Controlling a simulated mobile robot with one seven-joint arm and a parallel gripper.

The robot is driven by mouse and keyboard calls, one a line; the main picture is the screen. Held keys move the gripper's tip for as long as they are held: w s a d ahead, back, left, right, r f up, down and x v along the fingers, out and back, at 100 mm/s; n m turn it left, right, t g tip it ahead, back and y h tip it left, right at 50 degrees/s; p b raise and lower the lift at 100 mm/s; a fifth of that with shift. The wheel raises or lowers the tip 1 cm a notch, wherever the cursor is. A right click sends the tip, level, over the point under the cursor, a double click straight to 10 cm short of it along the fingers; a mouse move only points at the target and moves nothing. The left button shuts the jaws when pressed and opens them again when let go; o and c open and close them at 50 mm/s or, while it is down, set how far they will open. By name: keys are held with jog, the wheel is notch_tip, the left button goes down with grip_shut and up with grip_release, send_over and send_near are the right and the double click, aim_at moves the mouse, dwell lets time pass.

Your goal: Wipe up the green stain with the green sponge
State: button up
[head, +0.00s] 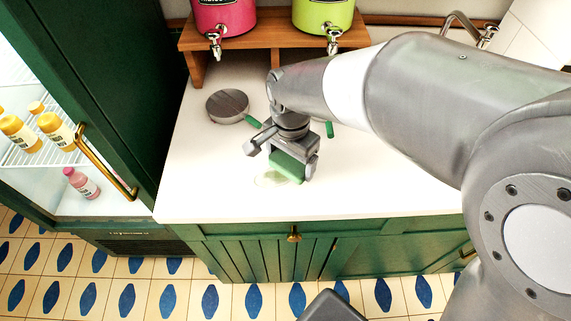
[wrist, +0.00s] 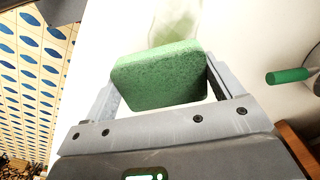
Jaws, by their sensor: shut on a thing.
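The green sponge (head: 287,166) is held between the two fingers of my gripper (head: 292,168), low over the white counter. In the wrist view the sponge (wrist: 160,76) sits between the fingers of my gripper (wrist: 160,85), one finger on each side. The pale green stain (head: 268,179) lies on the counter just left of and in front of the sponge in the head view. It also shows as a green smear (wrist: 175,22) beyond the sponge in the wrist view. The sponge hides part of the stain; whether it touches the counter I cannot tell.
A round grey object (head: 228,106) with a green handle lies on the white counter (head: 200,180) behind. A wooden stand (head: 262,42) holds a pink dispenser (head: 224,15) and a lime one (head: 324,14) at the back. An open fridge (head: 40,165) stands left. The counter's front left is clear.

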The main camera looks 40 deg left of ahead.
jog(key=shift+r, duration=2.75)
jog(key=w+d+r, duration=0.2)
jog(key=w+d, duration=0.7)
jog(key=w, duration=0.3)
jog(key=w+d+r, duration=0.2)
jog(key=w+d, duration=0.7)
jog(key=w, duration=0.4)
jog(key=w+d+r, duration=0.1)
jog(key=w+d, duration=0.2)
jog(key=d, duration=0.5)
jog(key=w+d, duration=0.3)
jog(key=d, duration=0.6)
jog(key=w+d+r+m, duration=0.1)
jog(key=w+d, duration=0.2)
jog(key=d, duration=0.5)
jog(key=shift+d+r, duration=0.3)
jog(key=shift+d, duration=0.1)
